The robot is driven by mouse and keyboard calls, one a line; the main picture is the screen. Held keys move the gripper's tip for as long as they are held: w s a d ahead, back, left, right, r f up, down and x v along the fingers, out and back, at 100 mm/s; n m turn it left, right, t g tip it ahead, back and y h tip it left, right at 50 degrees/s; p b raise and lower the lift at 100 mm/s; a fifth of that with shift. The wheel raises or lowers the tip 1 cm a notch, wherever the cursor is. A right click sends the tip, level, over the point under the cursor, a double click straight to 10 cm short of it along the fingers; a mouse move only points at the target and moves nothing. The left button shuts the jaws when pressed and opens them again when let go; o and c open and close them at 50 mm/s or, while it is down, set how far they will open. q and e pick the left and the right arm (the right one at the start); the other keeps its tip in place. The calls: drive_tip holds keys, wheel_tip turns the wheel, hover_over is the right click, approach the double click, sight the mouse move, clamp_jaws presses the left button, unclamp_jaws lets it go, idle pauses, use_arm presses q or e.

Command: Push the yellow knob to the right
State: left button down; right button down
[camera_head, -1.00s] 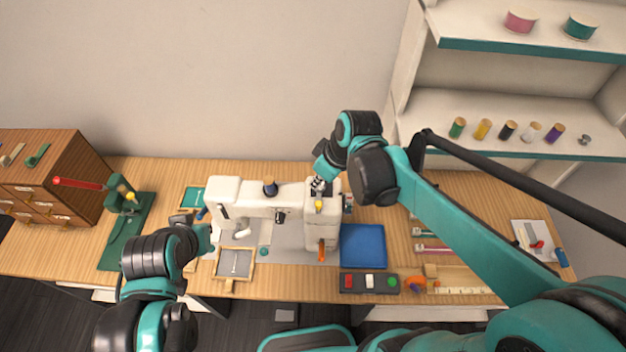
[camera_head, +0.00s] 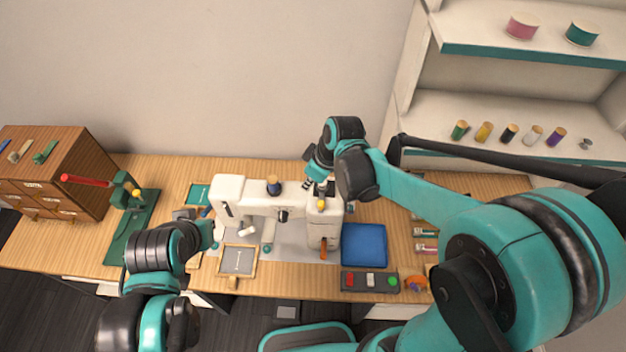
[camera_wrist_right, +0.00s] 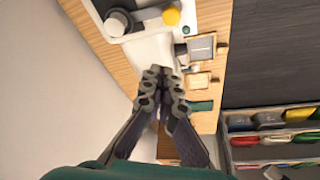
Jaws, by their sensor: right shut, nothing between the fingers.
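The yellow knob (camera_head: 321,203) sits on top of the right end of the white sewing machine (camera_head: 322,230). It also shows near the top edge of the right wrist view (camera_wrist_right: 171,16). My right gripper (camera_head: 307,184) is above and behind the machine top, a little left of the knob and apart from it. In the right wrist view its fingertips (camera_wrist_right: 162,76) are together and empty, with white machine surface between them and the knob. My left gripper (camera_head: 208,236) is low at the machine's left end; its fingers are not clear.
A dark blue spool (camera_head: 273,187) stands on the machine left of the knob. A green press (camera_head: 130,215) with its own yellow ball is far left. A blue tray (camera_head: 364,245) and a button box (camera_head: 370,281) lie right of the machine. Shelves (camera_head: 500,130) rise behind right.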

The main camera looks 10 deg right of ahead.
sight(323, 197)
drive_tip(key=x, duration=0.4)
drive_tip(key=shift+d+f, duration=0.15)
drive_tip(key=shift+f, duration=0.25)
drive_tip(key=shift+s+d, duration=1.05)
drive_tip(key=shift+d, duration=0.15)
drive_tip(key=shift+s+d, duration=0.15)
drive_tip(key=shift+s+d+f+b, duration=0.15)
drive_tip(key=shift+d+b, duration=0.2)
drive_tip(key=shift+d, duration=0.7)
drive_tip(key=shift+a, duration=0.1)
